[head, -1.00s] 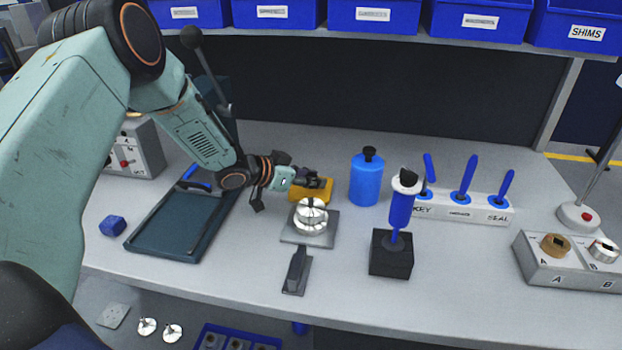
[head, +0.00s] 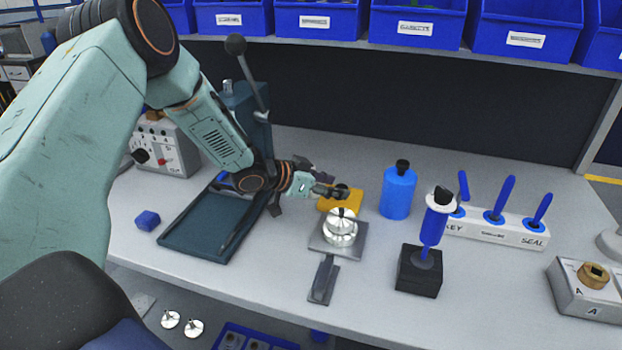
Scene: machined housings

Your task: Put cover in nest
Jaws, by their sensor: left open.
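A silver round machined part (head: 340,228), stacked in steps with a small dark tip on top, sits on a square grey plate (head: 352,246) with a dark handle in front. I cannot tell whether it is the cover alone or a cover on a housing, and the plate may be the nest. My left gripper (head: 332,190) is open just behind and above the silver part, in front of a yellow block (head: 352,201) that it partly hides. It appears to hold nothing. Two small silver discs (head: 170,319) (head: 194,328) lie below the bench. My right gripper is not in view.
A blue bottle (head: 397,194) and a blue tool on a black block (head: 419,272) stand right of the plate. Further right are a blue-handled tool rack (head: 500,229) and a box marked A (head: 588,300).

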